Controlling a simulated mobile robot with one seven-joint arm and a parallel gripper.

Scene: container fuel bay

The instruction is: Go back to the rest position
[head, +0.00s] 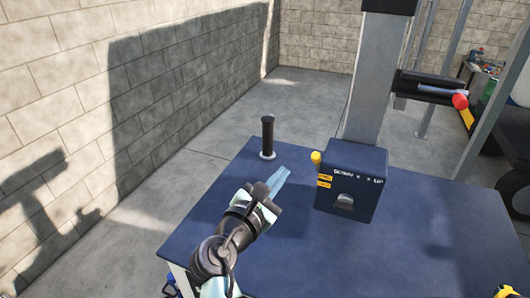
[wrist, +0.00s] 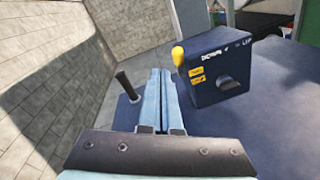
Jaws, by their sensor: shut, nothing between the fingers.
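My gripper (head: 278,177) is shut and empty, held above the blue table top (head: 400,240) in the head view. Its light-blue fingers lie together in the wrist view (wrist: 160,80). A black upright handle (head: 267,136) with a pale base stands at the table's far left, beyond and apart from the fingertips. It also shows left of the fingers in the wrist view (wrist: 128,86). A dark blue control box (head: 350,182) with a yellow knob (head: 316,157), orange labels and a grey front part stands right of my gripper, apart from it.
A grey column (head: 378,70) rises behind the box. A bracket with a red-ended bar (head: 460,101) juts out to its right. A block wall (head: 100,80) runs along the left. The table's right part is mostly clear, with a yellow-black item (head: 507,291) at the lower right corner.

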